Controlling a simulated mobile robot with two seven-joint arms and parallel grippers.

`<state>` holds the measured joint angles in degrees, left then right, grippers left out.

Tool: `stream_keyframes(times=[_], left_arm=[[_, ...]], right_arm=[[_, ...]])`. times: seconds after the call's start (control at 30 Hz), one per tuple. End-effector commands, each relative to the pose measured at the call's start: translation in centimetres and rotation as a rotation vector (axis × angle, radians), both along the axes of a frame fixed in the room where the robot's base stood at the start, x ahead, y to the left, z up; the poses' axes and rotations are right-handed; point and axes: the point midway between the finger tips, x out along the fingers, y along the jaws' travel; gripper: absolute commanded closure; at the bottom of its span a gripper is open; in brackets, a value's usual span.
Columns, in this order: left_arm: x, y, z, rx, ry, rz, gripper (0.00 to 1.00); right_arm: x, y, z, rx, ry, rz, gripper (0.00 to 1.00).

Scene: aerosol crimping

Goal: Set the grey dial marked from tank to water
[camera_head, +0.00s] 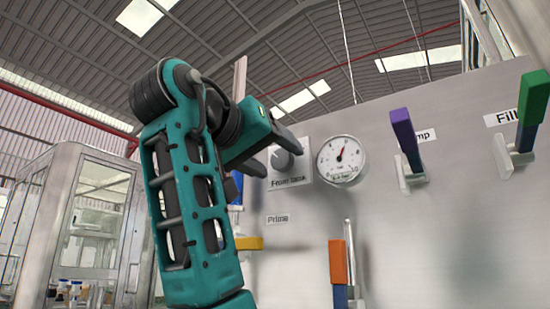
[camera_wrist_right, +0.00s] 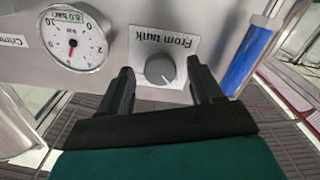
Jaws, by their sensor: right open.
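The grey dial (camera_head: 282,160) sits on a white plate labelled "From tank" on the grey panel. In the right wrist view the dial (camera_wrist_right: 160,70) and its label appear upside down. My right gripper (camera_head: 275,153) is open in front of the dial. In the wrist view its two dark fingers (camera_wrist_right: 162,78) stand on either side of the dial with a gap at each side; I see no contact. The dial's exact pointer direction is hard to make out. My left gripper is not in view.
A round pressure gauge (camera_head: 341,160) sits right beside the dial plate. Purple (camera_head: 405,138), green (camera_head: 533,108), orange (camera_head: 338,263) and yellow (camera_head: 249,243) handles stand out from the panel (camera_head: 455,240). A blue cylinder (camera_wrist_right: 247,55) is close beside the gripper. A glazed cabinet (camera_head: 95,205) stands at left.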

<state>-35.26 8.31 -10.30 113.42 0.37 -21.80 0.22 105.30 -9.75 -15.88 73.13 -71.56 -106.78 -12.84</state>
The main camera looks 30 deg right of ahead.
Motion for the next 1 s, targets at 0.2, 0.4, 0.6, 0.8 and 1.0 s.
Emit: stream_keyframes(times=[0.2,0.4,0.6,0.8,1.0], left_arm=[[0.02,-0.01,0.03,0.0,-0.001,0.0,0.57],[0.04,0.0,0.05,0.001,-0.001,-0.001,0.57],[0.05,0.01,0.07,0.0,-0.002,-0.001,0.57],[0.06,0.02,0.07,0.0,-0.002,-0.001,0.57],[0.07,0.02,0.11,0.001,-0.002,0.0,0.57]], right_arm=[[-0.04,0.04,0.02,0.0,0.0,0.0,0.35],[-0.03,0.03,0.02,0.0,0.0,0.0,0.47],[-0.03,0.02,0.02,0.0,0.0,0.0,0.66],[-0.03,0.01,0.02,0.0,-0.001,0.0,0.85],[-0.02,0.0,0.03,0.002,-0.005,0.0,0.91]])
